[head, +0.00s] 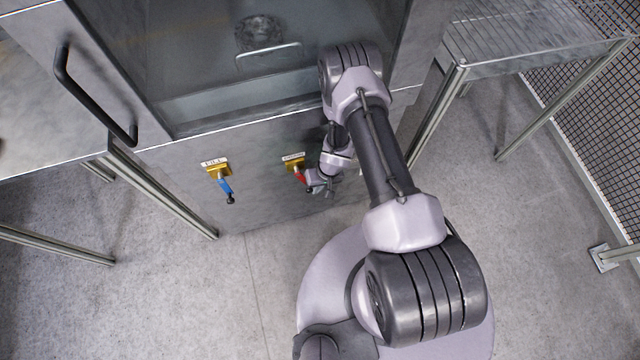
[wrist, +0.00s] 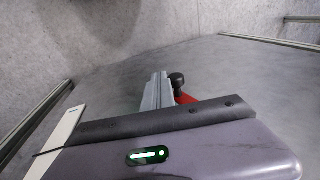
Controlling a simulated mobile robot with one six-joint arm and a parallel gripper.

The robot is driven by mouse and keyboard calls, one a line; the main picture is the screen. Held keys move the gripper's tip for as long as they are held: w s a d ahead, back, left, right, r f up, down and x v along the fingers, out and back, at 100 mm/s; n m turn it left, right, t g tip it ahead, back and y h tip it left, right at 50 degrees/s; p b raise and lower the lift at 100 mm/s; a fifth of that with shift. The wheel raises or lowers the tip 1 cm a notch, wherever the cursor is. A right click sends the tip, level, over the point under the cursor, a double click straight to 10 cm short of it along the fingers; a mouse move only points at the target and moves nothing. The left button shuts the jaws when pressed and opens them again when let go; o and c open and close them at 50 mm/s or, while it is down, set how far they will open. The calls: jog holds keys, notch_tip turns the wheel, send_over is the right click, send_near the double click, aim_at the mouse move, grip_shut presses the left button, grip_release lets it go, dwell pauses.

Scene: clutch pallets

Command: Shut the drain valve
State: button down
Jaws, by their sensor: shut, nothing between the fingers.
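The drain valve (head: 293,168) is a yellow body under a small label on the front of the steel tank, with a red lever (head: 301,178) that slants down to the right. The lever's end is partly hidden by my gripper (head: 316,187) in the head view. In the wrist view my gripper (wrist: 158,88) is shut and empty. The red lever (wrist: 186,98) and its black knob (wrist: 177,80) show just to the right of the fingers, very close; I cannot tell whether they touch.
A fill valve (head: 217,172) with a blue lever (head: 225,186) is left of the drain valve. A black door handle (head: 95,95) stands out at the upper left. A metal rack (head: 530,40) stands at the right. The floor (head: 190,290) at the lower left is clear.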

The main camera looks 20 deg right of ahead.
jog(key=shift+s+a+f, duration=0.15)
jog(key=shift+a+f, duration=0.05)
jog(key=shift+a, duration=0.2)
jog(key=shift+a+f+b, duration=0.1)
jog(key=shift+a+b, duration=0.1)
jog(key=shift+b, duration=0.2)
dwell(1.4)
dwell(0.5)
